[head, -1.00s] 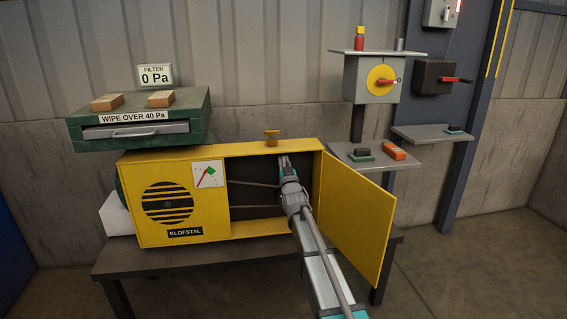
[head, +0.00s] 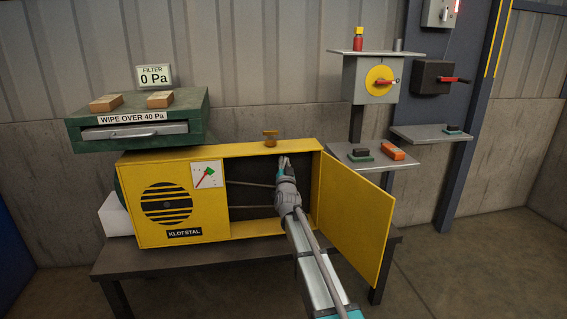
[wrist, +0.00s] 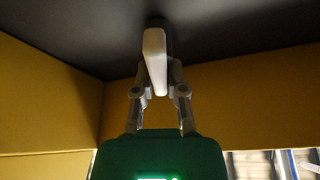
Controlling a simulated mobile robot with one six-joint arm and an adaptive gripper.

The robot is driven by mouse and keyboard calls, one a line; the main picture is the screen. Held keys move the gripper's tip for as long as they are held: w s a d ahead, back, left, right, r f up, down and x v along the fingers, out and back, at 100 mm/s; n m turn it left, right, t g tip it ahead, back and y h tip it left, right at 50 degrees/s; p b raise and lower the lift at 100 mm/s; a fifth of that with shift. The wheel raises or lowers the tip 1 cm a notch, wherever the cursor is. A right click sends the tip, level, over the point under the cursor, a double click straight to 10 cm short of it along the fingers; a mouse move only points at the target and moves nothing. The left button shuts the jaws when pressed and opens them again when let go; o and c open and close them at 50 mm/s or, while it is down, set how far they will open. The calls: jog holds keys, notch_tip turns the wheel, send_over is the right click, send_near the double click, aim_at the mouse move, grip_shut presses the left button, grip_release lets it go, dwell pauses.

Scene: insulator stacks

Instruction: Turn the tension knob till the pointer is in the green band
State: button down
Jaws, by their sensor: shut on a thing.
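My gripper (head: 284,162) reaches through the open front of the yellow cabinet (head: 262,150). In the wrist view, my gripper (wrist: 158,88) is shut on a pale, bar-shaped tension knob (wrist: 154,55) against the dark back wall. My gripper hides the knob in the head view. The white gauge (head: 207,181) on the cabinet front has a red pointer (head: 202,180) slanting up to the right. Its tip is at or beside the small green band (head: 210,171); at this size I cannot tell whether it is inside.
The yellow door (head: 352,218) stands open to the right of my arm. Two belt-like lines (head: 250,184) cross the dark interior to the left of my gripper. A green filter box (head: 140,125) is at the upper left.

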jog(key=shift+m, duration=0.4)
jog(key=c, duration=0.7)
grip_release()
jog(key=shift+n, duration=0.6)
jog(key=shift+a+n+y, duration=0.2)
jog(key=shift+n+y, duration=1.4)
jog(key=shift+n, duration=1.1)
jog(key=shift+s+n, duration=0.1)
jog(key=shift+n, duration=0.2)
jog(key=b+v, duration=0.5)
jog(key=v, duration=0.8)
jog(key=shift+s+f+b, duration=0.15)
jog(key=shift+s+b, duration=0.15)
jog(key=shift+b, duration=0.05)
